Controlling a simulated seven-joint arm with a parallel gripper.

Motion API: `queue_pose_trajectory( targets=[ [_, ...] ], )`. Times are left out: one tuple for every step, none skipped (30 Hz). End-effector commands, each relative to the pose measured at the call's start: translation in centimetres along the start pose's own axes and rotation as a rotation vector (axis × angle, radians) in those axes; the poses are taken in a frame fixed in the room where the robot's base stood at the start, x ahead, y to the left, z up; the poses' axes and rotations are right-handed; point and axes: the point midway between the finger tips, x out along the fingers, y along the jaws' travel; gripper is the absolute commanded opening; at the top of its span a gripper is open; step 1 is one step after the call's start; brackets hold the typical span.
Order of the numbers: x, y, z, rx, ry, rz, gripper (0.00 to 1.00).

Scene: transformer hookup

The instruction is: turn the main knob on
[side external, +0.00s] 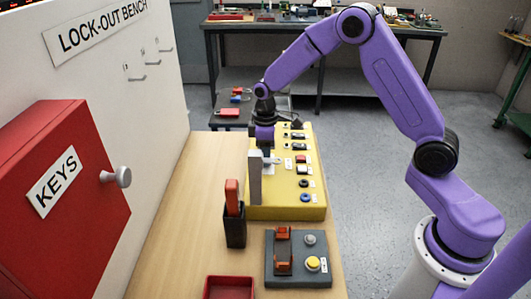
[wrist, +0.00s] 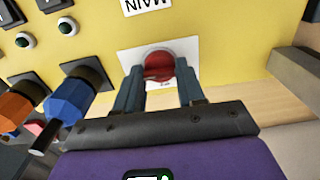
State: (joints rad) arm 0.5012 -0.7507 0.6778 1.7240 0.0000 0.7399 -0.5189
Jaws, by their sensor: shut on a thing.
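The main knob (wrist: 158,62) is a round red knob on a white plate, set in a yellow panel (wrist: 215,45) beside an upside-down MAIN label (wrist: 146,4). In the wrist view my gripper (wrist: 159,82) has one finger on each side of the knob and is shut on it. The fingers hide part of the knob's sides. In the side external view my gripper (side external: 268,158) is at the far left part of the yellow panel (side external: 290,212), and the knob cannot be made out there.
A grey upright post (side external: 254,178) stands close to my gripper. A black holder with a red-handled item (side external: 233,205), a grey box with a yellow button (side external: 313,263) and a red tray (side external: 229,287) are nearer. Blue and orange connectors (wrist: 70,100) sit left of the fingers.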

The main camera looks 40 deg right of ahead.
Motion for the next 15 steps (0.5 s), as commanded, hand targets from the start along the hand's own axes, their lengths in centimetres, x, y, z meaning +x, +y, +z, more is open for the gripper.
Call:
queue_pose_trajectory(
  targets=[
    [-0.06,0.01,0.01,0.001,0.0,0.0,0.08],
    [-0.06,0.01,0.01,0.0,0.0,0.0,0.08],
    [-0.06,0.02,0.01,0.0,0.0,0.0,0.08],
    [-0.06,0.01,0.01,0.0,0.0,0.0,0.08],
    [-0.07,0.02,0.01,0.0,0.0,0.0,0.48],
    [-0.07,0.02,0.01,0.0,0.0,0.0,0.61],
    [-0.06,0.02,0.01,0.0,0.0,0.0,0.64],
    [-0.06,0.02,0.01,0.0,0.0,0.0,0.64],
    [-0.06,0.02,0.0,-0.001,0.0,0.0,0.64],
    [-0.05,0.02,0.0,-0.001,0.0,0.0,0.64],
    [-0.05,0.01,0.0,-0.001,0.0,0.0,0.64],
    [-0.04,0.01,0.0,-0.001,0.0,0.0,0.64],
    [-0.04,0.01,0.0,-0.001,0.0,0.0,0.64],
    [-0.04,0.01,0.0,-0.001,0.0,0.0,0.64],
    [-0.08,0.01,-0.01,-0.001,0.0,0.0,0.64]
  ],
)
